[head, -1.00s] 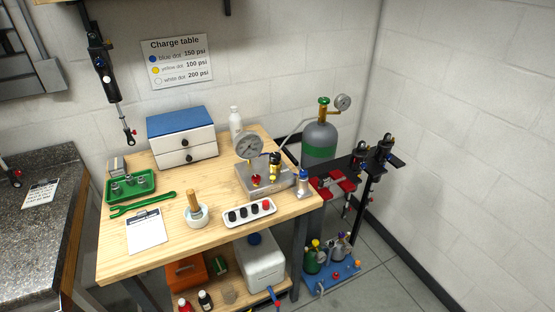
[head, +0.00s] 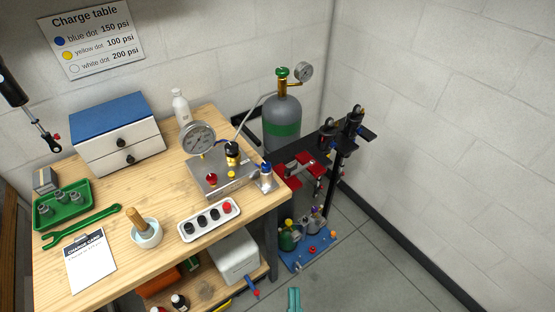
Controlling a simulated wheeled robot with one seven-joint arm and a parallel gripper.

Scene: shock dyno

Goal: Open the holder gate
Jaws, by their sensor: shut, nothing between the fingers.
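A dark stand (head: 270,163) to the right of the wooden bench carries red plates (head: 299,172), with a grey part between or over them. These may be the holder and its gate. I cannot tell which piece is the gate or how it stands. A black post with clamp-like heads (head: 354,122) rises at the stand's right side. The teal tip of my gripper (head: 294,299) shows at the bottom edge, shut and empty. It is low in front of the stand and apart from it. The rest of my gripper is out of view.
The bench (head: 130,262) holds a gauge block (head: 220,180), a button strip (head: 209,220) and a green tray (head: 62,222). A gas cylinder (head: 282,112) stands behind the stand. A blue base with bottles (head: 305,251) sits below. Grey floor (head: 375,265) is clear at right.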

